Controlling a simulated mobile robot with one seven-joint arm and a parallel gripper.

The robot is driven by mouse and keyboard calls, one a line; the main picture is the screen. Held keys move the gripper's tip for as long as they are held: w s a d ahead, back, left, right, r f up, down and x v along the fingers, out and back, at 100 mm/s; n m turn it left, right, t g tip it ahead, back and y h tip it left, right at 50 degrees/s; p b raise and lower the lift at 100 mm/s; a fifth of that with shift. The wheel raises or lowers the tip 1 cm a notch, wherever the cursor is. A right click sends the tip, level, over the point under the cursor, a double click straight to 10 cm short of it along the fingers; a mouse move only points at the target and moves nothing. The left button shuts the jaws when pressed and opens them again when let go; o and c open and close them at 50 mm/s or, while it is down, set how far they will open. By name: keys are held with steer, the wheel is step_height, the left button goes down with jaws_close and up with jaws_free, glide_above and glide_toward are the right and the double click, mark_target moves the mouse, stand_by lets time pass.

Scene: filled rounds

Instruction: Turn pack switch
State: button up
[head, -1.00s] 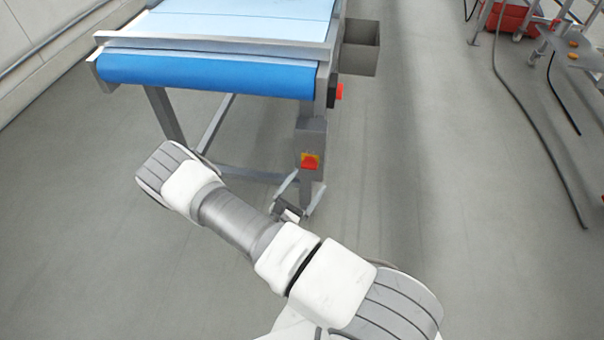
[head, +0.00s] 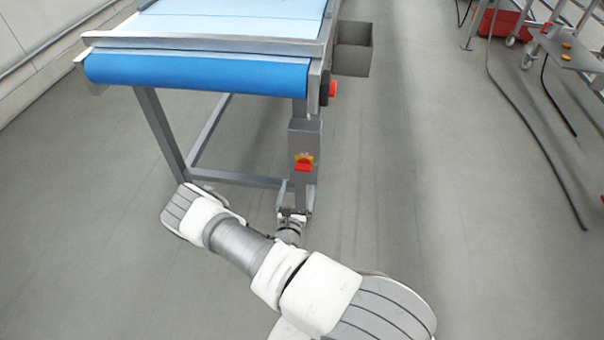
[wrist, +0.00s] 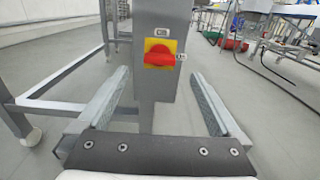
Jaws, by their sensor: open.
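The pack switch is a red rotary knob on a yellow plate (head: 303,163), on the front of a grey box (head: 305,137) fixed to the conveyor's right front leg. In the wrist view the switch (wrist: 159,56) is upper centre, its red handle lying roughly level. My gripper (head: 296,196) is open, just below the switch in the head view. In the wrist view its two fingers (wrist: 163,88) stand wide apart on either side of the box, with nothing held. Small labels beside the knob are too small to read.
The conveyor (head: 200,75) with a blue belt stands above. A red button (head: 333,89) and a grey open bin (head: 352,50) are on its right side. A black cable (head: 530,130) lies on the floor at right near a cart (head: 575,50). The middle floor is clear.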

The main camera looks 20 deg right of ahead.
mark_target(302, 170)
steer(key=b+x, duration=0.1)
steer(key=x, duration=0.7)
steer(key=shift+d+b, duration=0.1)
steer(key=shift+b, duration=0.3)
steer(key=shift+c, duration=0.2)
steer(key=c, duration=1.3)
steer(key=shift+c, duration=0.2)
steer(key=shift+f+n+p, duration=0.1)
steer(key=shift+n+p, duration=0.3)
steer(key=shift+n, duration=2.5)
steer(key=o, duration=1.4)
steer(key=shift+w, duration=0.1)
